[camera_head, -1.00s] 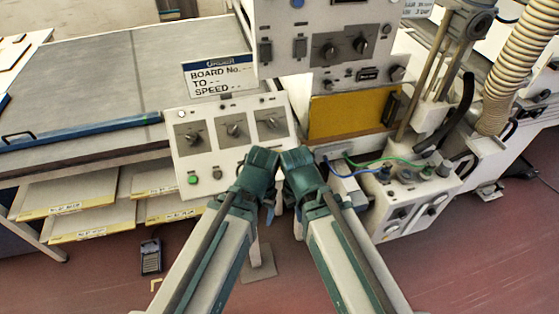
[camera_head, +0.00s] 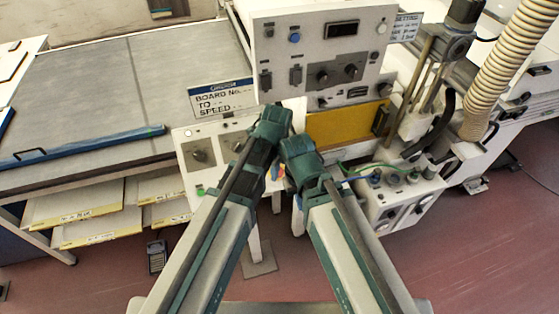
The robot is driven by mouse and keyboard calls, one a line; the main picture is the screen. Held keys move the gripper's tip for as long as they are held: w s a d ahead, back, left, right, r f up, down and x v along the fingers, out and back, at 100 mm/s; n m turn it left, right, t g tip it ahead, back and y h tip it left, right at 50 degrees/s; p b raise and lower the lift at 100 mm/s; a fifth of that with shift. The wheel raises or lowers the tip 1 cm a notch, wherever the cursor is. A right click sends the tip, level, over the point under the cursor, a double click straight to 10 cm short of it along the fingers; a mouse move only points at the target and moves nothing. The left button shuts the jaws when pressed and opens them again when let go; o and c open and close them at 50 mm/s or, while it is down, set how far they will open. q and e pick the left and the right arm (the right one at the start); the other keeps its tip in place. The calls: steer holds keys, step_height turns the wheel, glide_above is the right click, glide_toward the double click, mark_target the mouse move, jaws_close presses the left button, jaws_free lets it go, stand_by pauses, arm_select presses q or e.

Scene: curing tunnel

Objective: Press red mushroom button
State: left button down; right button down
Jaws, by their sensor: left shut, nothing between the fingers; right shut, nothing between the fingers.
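The lower white panel (camera_head: 222,128) carries black rotary knobs and a green button (camera_head: 200,190). My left gripper (camera_head: 274,118) is shut and empty, in front of that panel's right end and below the upper panel. My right gripper (camera_head: 296,148) is shut and empty, lower and just right of the left one, in front of the yellow plate's left end. Small coloured parts (camera_head: 279,172), partly hidden, show between the two arms. I cannot tell whether either gripper touches anything.
The upper panel (camera_head: 375,58) has a blue button (camera_head: 294,38), a display and knobs. A yellow plate (camera_head: 340,125) sits below it. A grey box with cables (camera_head: 405,200) and a ribbed hose (camera_head: 505,70) are at right. A flat table (camera_head: 85,90) is at left.

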arm_select(q)
steer(key=w+d+r+m+p, duration=0.2)
steer(key=w+r+m+p, duration=0.2)
steer(key=m, duration=0.5)
steer(key=shift+w+r, duration=0.4)
steer(key=shift+r, duration=0.2)
steer(key=b, duration=1.1)
glide_above(282, 172)
steer(key=s, duration=0.4)
step_height(282, 172, down, 11)
steer(key=shift+w+a+f+b, duration=0.2)
steer(key=shift+w+f+b, duration=0.15)
steer(key=shift+w, duration=0.2)
steer(key=shift+w+a+f+b, duration=0.15)
steer(key=shift+w+f+b, duration=0.2)
steer(key=shift+w, duration=0.15)
steer(key=shift+w+a+f, duration=0.15)
steer(key=shift+w+f, duration=0.15)
steer(key=shift+w, duration=0.05)
steer(key=shift+r, duration=0.1)
